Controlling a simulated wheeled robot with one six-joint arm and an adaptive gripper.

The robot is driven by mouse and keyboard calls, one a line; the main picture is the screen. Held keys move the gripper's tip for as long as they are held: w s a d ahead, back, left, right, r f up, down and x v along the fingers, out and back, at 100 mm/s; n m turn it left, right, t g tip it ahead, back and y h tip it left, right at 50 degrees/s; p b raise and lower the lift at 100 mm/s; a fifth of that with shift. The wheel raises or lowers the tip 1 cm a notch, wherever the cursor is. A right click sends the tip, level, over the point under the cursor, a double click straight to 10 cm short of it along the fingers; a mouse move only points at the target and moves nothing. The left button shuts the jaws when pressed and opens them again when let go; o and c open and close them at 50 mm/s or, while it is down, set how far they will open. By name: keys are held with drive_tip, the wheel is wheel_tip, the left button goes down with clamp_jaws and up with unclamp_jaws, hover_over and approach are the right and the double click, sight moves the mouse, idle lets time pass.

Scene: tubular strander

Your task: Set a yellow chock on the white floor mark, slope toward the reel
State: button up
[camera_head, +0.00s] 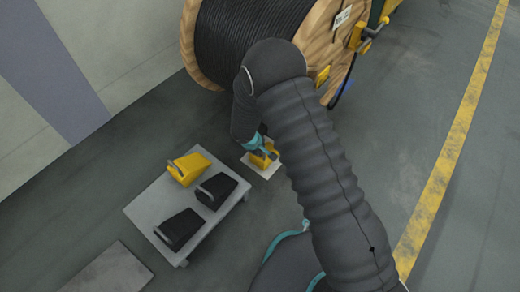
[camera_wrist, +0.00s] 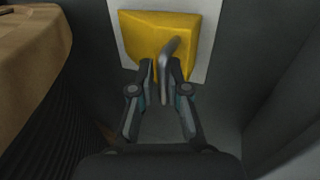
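A yellow chock (camera_head: 268,157) rests on the white floor mark (camera_head: 262,171) near the reel (camera_head: 262,40). In the wrist view the chock (camera_wrist: 145,35) lies on the white mark (camera_wrist: 207,62), with a grey bar handle (camera_wrist: 166,75) rising toward the camera. My gripper (camera_wrist: 164,72) has its fingers on both sides of this handle, with narrow gaps showing. In the head view my gripper (camera_head: 262,146) is at the chock and partly hides it. I cannot tell clearly which way the slope faces.
A low grey table (camera_head: 148,208) stands left of the mark. It holds another yellow chock (camera_head: 188,169) and two black chocks (camera_head: 216,190). A grey plate (camera_head: 110,270) lies in front. A yellow floor line (camera_head: 455,150) runs at right, with clear floor beside it.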

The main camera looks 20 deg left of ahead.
drive_tip(key=shift+o, duration=1.1)
drive_tip(key=v, duration=1.2)
drive_tip(key=shift+s+d, duration=0.1)
drive_tip(key=s+d+r+g+h, duration=0.2)
drive_tip(key=s+d, duration=0.3)
drive_tip(key=d, duration=0.1)
drive_tip(key=s+d+r+m+t+y+p, duration=0.1)
drive_tip(key=s+d+r+m+p, duration=0.2)
drive_tip(key=d+r, duration=0.6)
drive_tip(key=s+d+r+m+t+y+p, duration=0.1)
drive_tip(key=s+d+r+m+p, duration=0.3)
drive_tip(key=d+r, duration=0.6)
drive_tip(key=s+d+r+m+t+y+p, duration=0.1)
drive_tip(key=s+d+r+m+p, duration=0.2)
drive_tip(key=r, duration=2.1)
drive_tip(key=s+d+m, duration=0.3)
drive_tip(key=d, duration=0.4)
drive_tip(key=shift+s+r+m+t+y+p, duration=0.2)
drive_tip(key=shift+r+m+t+y+p, duration=0.1)
drive_tip(key=shift+r+t+p, duration=0.1)
